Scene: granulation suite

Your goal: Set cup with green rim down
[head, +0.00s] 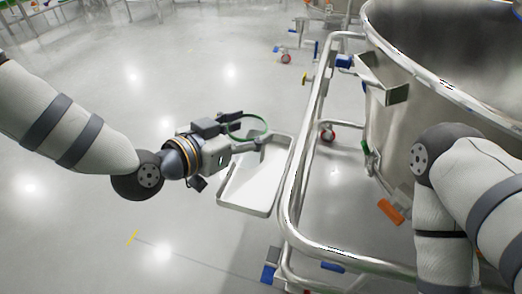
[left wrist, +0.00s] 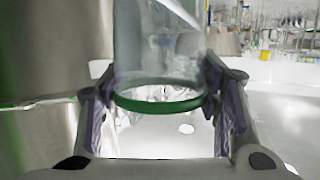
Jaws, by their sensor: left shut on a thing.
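The cup with the green rim (head: 266,124) is clear, and mostly its green ring shows in the head view. My left gripper (head: 250,138) is shut on it and holds it over the far left part of a shallow, pale tray with a metal rim (head: 228,192). In the left wrist view the clear cup (left wrist: 160,50) sits between the two fingers of my left gripper (left wrist: 163,100), with its green rim towards the camera. The cup's underside is hidden, so I cannot tell its gap to the tray. My right gripper is out of view.
A tubular steel frame (head: 309,130) runs along the tray's right side. A large steel vessel (head: 440,85) stands beyond it, with an orange part (head: 391,211) below. My right arm covers the right edge. Open grey floor (head: 90,225) lies to the left.

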